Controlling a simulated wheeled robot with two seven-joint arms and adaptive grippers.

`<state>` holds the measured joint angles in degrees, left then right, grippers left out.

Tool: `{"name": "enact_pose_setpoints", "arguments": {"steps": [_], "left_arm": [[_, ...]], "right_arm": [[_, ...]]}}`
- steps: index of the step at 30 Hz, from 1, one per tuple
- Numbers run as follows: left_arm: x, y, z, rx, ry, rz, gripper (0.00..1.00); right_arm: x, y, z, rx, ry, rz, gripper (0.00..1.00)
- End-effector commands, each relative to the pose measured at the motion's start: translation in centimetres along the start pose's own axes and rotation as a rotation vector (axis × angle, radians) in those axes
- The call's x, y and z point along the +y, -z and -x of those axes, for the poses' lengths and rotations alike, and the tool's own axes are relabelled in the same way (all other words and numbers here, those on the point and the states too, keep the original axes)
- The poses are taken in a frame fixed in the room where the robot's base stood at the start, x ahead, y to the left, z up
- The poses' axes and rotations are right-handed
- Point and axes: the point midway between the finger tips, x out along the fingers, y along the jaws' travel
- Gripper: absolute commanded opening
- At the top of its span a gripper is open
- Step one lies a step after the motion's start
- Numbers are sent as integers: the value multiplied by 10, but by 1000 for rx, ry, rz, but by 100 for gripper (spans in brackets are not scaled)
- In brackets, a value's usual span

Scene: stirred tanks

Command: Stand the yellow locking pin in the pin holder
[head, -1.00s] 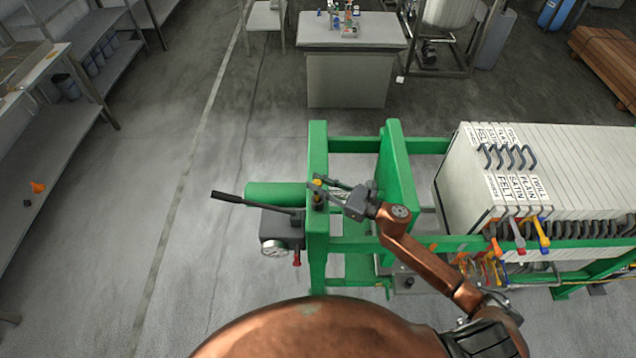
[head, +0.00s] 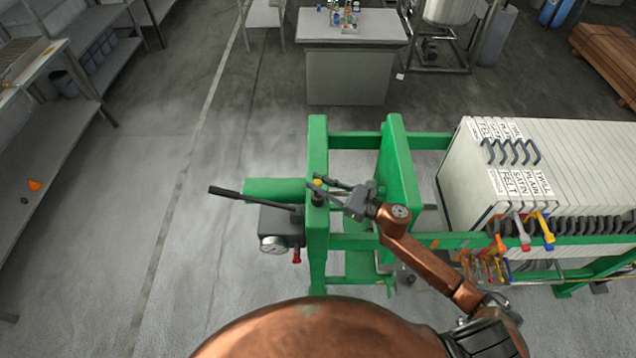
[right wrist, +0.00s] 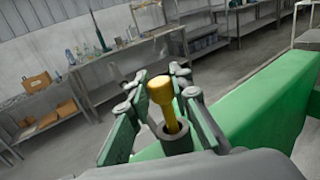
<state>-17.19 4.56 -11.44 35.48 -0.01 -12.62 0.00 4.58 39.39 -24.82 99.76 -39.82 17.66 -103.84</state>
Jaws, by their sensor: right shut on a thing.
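The yellow locking pin (right wrist: 161,92) stands nearly upright between the fingers of my right gripper (right wrist: 160,100) in the right wrist view. Its lower end is inside the mouth of the dark, round pin holder (right wrist: 176,141); how deep it sits is hidden. In the head view the pin's yellow top (head: 317,182) shows small above the holder (head: 317,200), on top of the green frame post. My right gripper (head: 322,187) reaches it from the right and is shut on the pin. My left gripper is not in view.
The green press frame (head: 318,150) carries a dark pump with a lever (head: 250,201) and gauge on its left. White filter plates (head: 560,170) fill the rack at right, with coloured handles below. Open floor lies left; a grey bench (head: 348,75) stands behind.

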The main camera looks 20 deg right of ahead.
Motion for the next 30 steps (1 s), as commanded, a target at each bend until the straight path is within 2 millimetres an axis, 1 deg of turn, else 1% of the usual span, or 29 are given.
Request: {"name": "enact_pose_setpoints", "arguments": {"steps": [1,2,10,11,18,22,26,30], "left_arm": [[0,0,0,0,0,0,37],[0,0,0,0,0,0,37],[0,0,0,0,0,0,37],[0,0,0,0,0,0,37],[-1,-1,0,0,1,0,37],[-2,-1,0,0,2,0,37],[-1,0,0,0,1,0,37],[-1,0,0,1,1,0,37]], "right_arm": [[0,0,0,0,0,0,0],[0,0,0,0,0,0,20],[0,0,0,0,0,0,39],[0,0,0,0,0,0,40],[0,0,0,0,0,0,40],[0,0,8,0,1,-1,40],[0,2,28,2,3,-2,40],[0,2,58,3,2,-2,40]]}}
